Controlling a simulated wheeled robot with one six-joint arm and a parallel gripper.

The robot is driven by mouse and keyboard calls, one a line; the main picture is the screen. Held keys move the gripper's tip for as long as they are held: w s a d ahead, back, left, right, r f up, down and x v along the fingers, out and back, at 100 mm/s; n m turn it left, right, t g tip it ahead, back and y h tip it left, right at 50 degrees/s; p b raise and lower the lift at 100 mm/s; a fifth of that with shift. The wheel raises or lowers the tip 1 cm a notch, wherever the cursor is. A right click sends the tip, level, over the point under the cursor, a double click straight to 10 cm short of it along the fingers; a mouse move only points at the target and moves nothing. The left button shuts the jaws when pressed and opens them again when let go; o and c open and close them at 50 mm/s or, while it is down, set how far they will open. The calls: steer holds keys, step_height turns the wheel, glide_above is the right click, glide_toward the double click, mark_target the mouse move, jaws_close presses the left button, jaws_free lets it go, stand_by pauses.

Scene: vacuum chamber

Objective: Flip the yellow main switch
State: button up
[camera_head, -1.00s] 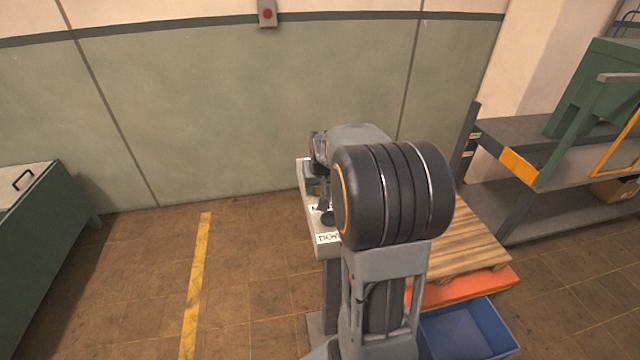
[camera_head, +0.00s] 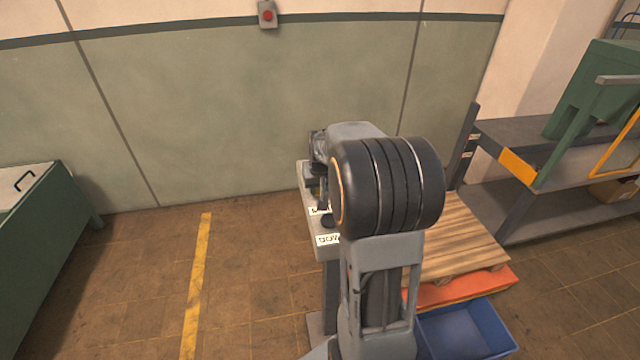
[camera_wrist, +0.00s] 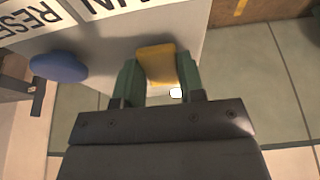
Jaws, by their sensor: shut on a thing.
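In the wrist view the yellow main switch (camera_wrist: 157,64) stands out from a light grey panel (camera_wrist: 100,42). My gripper (camera_wrist: 157,82) has its two green fingers on either side of the switch, shut on it. A small white piece shows at the base by the right finger. In the head view my arm hides most of the panel box (camera_head: 326,250), and the switch is too small and covered to make out clearly.
A blue button (camera_wrist: 58,67) sits on the panel left of the switch, near a label reading RESET. A pallet (camera_head: 460,240), a blue bin (camera_head: 470,330) and a workbench (camera_head: 510,150) stand right of the box.

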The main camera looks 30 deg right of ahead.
steer(key=g+p, duration=0.1)
steer(key=r+p, duration=0.1)
steer(key=p, duration=0.1)
steer(key=shift+w+g+y, duration=0.2)
steer(key=shift+g+y, duration=0.1)
steer(key=shift+g, duration=0.1)
steer(key=shift+w+d+f+g+y+p, duration=0.15)
steer(key=shift+g+y+p, duration=0.15)
steer(key=shift+g+p, duration=0.55)
steer(key=shift+f+p, duration=0.2)
steer(key=shift+p, duration=0.2)
steer(key=o, duration=0.9)
steer(key=shift+o, duration=0.2)
step_height(320, 180, up, 14)
steer(key=b, duration=0.1)
steer(key=shift+b, duration=0.35)
steer(key=shift+w+f, duration=0.1)
steer(key=shift+f, duration=0.05)
